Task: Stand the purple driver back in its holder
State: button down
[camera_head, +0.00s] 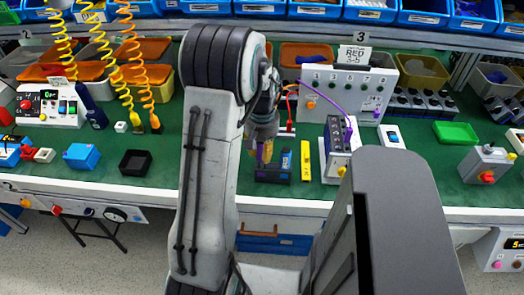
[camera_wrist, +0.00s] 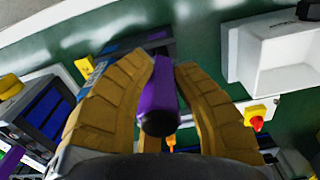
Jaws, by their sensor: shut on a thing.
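The purple driver (camera_wrist: 158,105) is between the yellow fingers of my gripper (camera_wrist: 167,68) in the wrist view, its dark round end toward the camera. In the head view my gripper (camera_head: 267,150) points down, with a sliver of purple beside the fingers. The fingers are shut on the driver. A dark holder (camera_head: 272,174) stands on the green bench directly below, with a blue item (camera_head: 286,160) upright at its right. In the wrist view the dark holder (camera_wrist: 150,43) shows behind the fingertips. The driver's lower end is hidden, so I cannot tell whether it is in the holder.
A yellow bar (camera_head: 306,160) lies right of the holder, then a grey device (camera_head: 339,145) with a purple cable. A white panel (camera_head: 345,85) stands behind. A black box (camera_head: 135,162) sits left. The bench's front edge is close to the holder.

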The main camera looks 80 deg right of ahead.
jog(key=shift+f+b, duration=1.25)
jog(key=shift+f, duration=0.35)
jog(key=c, duration=1.1)
grip_release()
jog(key=shift+r, duration=0.1)
notch_tip(320, 180, up, 12)
jog(key=shift+f, duration=0.1)
